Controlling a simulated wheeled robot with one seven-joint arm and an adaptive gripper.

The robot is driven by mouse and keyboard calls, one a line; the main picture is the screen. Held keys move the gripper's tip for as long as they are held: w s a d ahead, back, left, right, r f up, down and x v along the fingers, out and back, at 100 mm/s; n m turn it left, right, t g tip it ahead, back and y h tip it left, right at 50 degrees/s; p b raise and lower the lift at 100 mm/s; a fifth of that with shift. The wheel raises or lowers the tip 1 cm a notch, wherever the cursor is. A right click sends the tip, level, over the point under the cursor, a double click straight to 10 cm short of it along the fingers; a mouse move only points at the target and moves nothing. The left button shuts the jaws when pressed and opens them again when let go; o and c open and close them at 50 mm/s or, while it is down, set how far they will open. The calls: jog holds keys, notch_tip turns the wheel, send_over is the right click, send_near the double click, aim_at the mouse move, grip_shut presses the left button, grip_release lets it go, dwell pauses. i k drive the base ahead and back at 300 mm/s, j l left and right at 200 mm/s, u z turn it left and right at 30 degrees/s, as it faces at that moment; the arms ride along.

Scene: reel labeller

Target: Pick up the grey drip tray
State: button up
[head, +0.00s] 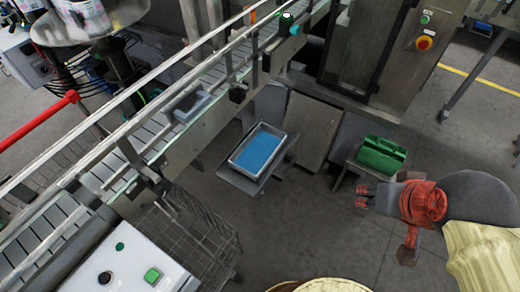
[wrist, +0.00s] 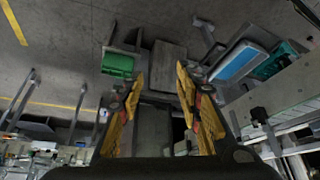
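A shallow grey tray (head: 236,160) with a bright blue inside rests on a low stand beside the conveyor, near the middle of the head view. It also shows at the upper right of the wrist view (wrist: 240,60). It is the likeliest drip tray. My gripper (head: 362,195) is at the right of the head view, well apart from this tray. In the wrist view my gripper (wrist: 160,72) has its yellow fingers spread, with nothing held between them. The tray lies off to the right of the fingers there.
A green bin (head: 381,155) stands on a small stand between my gripper and the machine cabinet; it also shows in the wrist view (wrist: 117,65). A small grey container (head: 190,106) sits on the conveyor (head: 110,172). A wire basket (head: 195,235) stands below. Floor before the tray is clear.

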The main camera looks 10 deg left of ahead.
aim_at(252, 157)
jog(key=i+l+u, duration=0.15)
jog(key=i+u, duration=0.15)
jog(key=i, duration=0.15)
jog(key=i+l+u, duration=0.3)
jog(key=i, duration=0.2)
